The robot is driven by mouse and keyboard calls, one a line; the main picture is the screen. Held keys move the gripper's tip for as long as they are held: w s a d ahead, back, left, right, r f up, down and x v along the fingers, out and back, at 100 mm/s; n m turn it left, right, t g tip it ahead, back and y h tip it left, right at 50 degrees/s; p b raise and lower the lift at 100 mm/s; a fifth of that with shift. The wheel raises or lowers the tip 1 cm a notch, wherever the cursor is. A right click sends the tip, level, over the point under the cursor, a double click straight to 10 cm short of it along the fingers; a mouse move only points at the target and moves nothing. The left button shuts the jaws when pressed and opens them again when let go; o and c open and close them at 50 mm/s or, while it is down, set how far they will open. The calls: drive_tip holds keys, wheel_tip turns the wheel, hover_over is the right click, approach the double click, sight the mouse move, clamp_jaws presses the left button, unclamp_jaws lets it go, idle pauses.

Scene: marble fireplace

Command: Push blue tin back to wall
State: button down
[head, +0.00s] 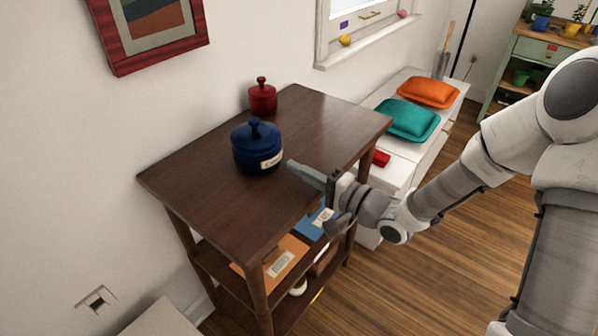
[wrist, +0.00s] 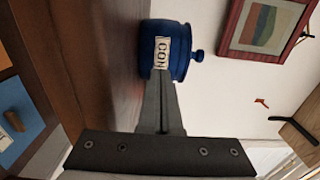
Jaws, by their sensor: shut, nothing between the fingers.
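The blue tin (head: 256,149) stands upright on the dark wooden shelf top (head: 210,198), near its middle, with bare wood between it and the wall (head: 60,130). It has a knobbed lid and a pale label facing my gripper. In the wrist view the tin (wrist: 178,50) appears turned sideways, straight beyond the fingertips. My gripper (head: 292,164) is shut and empty, with its fingers level over the shelf top and pointing at the label side. The fingertips (wrist: 160,80) are close to the tin; I cannot tell whether they touch it.
A smaller red tin (head: 262,97) stands at the back edge by the wall, behind and slightly right of the blue tin. A framed picture (head: 150,32) hangs above. Lower shelves hold an orange folder (head: 272,262) and a blue one (head: 314,222). A white bench with cushions (head: 408,120) stands right.

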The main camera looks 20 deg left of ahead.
drive_tip(key=shift+a, duration=0.1)
idle(0.4)
drive_tip(key=shift+x, duration=1.2)
drive_tip(key=shift+a, duration=0.1)
drive_tip(key=shift+r+p, duration=0.1)
drive_tip(key=shift+p, duration=0.2)
drive_tip(key=shift+p+v, duration=0.7)
drive_tip(key=shift+v, duration=1.05)
drive_tip(key=shift+w, duration=0.1)
